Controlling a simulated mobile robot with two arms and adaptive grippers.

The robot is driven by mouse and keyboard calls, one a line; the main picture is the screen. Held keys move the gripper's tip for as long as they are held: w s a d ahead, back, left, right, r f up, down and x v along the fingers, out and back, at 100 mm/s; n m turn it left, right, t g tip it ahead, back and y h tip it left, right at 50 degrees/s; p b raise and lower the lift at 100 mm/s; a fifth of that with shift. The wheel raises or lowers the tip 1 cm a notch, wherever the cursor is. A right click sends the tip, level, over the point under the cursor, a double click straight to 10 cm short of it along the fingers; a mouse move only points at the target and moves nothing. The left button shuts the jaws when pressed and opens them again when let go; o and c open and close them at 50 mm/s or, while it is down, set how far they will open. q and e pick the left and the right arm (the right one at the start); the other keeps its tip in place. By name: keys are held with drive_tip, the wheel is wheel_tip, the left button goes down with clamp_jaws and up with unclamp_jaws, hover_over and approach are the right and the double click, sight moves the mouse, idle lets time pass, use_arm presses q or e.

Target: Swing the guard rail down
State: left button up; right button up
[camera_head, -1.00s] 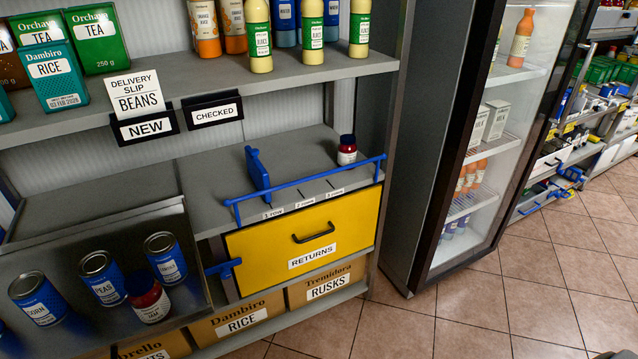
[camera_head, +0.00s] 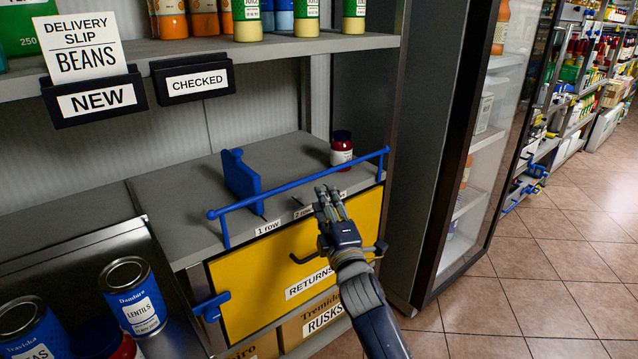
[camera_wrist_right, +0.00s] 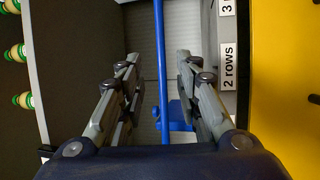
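The blue guard rail (camera_head: 300,185) stands raised along the front edge of the grey shelf above the yellow returns drawer (camera_head: 348,222). My right gripper (camera_head: 328,192) is just in front of the rail, near its middle, over the row labels. In the right wrist view the rail (camera_wrist_right: 160,65) runs between the two spread fingers of the right gripper (camera_wrist_right: 157,75), which is open; no contact with the rail shows. The left gripper is not in view.
A blue divider plate (camera_head: 240,178) and a dark red jar (camera_head: 341,150) stand on the shelf behind the rail. A glass-door fridge (camera_head: 470,190) stands at the right. Cans (camera_head: 134,300) sit in the lower left tray. A blue latch (camera_head: 211,307) sits at the drawer's left.

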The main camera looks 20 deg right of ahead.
sight(315, 177)
drive_tip(key=w, duration=0.2)
drive_tip(key=w+r, duration=0.1)
drive_tip(key=w, duration=0.5)
drive_tip(key=shift+w+d+r+b, duration=0.2)
drive_tip(key=shift+w+b, duration=0.05)
drive_tip(key=shift+b, duration=0.15)
drive_tip(key=shift+w+r, duration=0.15)
drive_tip(key=shift+w, duration=0.55)
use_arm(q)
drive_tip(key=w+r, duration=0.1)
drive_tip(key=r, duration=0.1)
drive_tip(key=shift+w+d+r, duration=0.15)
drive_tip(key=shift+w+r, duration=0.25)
use_arm(e)
clamp_jaws()
